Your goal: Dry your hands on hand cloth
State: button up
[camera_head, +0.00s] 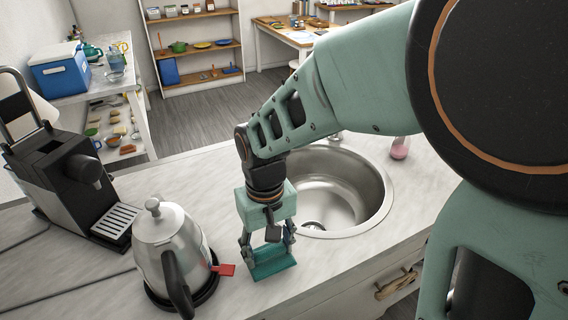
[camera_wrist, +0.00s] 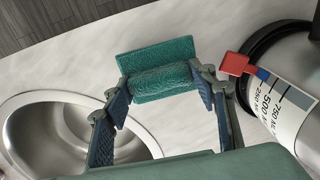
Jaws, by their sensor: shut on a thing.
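The hand cloth (camera_head: 271,263) is a teal, folded cloth on the counter between the kettle and the sink in the head view. In the wrist view the cloth (camera_wrist: 157,68) shows as a flat piece with a bunched ridge along its front. My gripper (camera_head: 268,250) points down over it, with a finger at each end of the ridge. In the wrist view my gripper (camera_wrist: 160,90) is shut on the cloth, which sits between the fingertips. The cloth appears to be at counter level; I cannot tell whether it is lifted.
A steel kettle (camera_head: 168,246) with a red tab stands close left of my gripper. A coffee machine (camera_head: 75,190) is farther left. The round steel sink (camera_head: 345,190) lies to the right. A pink-filled bottle (camera_head: 400,148) stands behind the sink. The counter's front edge is near.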

aim_at(268, 257)
jog(key=shift+a+f, duration=0.15)
jog(key=shift+f, duration=1.4)
jog(key=o, duration=1)
